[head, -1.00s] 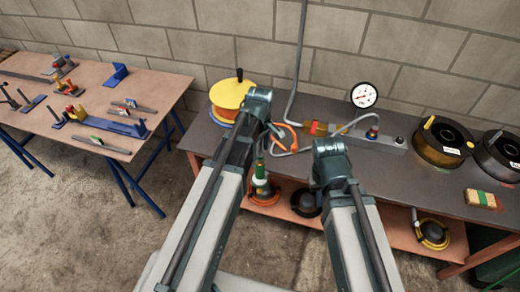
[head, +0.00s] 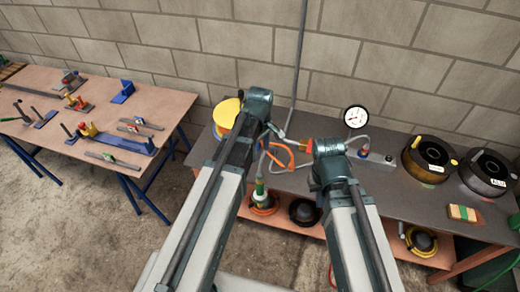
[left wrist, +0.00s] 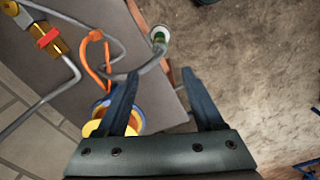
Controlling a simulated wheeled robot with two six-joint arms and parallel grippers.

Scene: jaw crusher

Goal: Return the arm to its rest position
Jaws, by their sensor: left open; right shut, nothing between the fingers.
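My left arm (head: 215,200) rises from the bottom of the head view to a bent joint at the bench. Its gripper is hidden there behind my own links. In the left wrist view my left gripper (left wrist: 163,88) is open, with nothing between its two dark fingers. A grey hose with a green-and-white end (left wrist: 158,38) lies beyond the fingertips, apart from them. My right arm (head: 350,210) rises beside the left one to a joint over the bench's front edge. My right gripper does not show, hidden behind that arm.
The grey-topped bench (head: 400,195) carries a yellow reel (head: 226,112), a pressure gauge (head: 355,117), dark spools (head: 430,158) and hoses. An orange hook-shaped piece (left wrist: 90,55) and the reel (left wrist: 98,128) lie near the left fingers. A tool table (head: 60,120) stands left. Concrete floor lies between.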

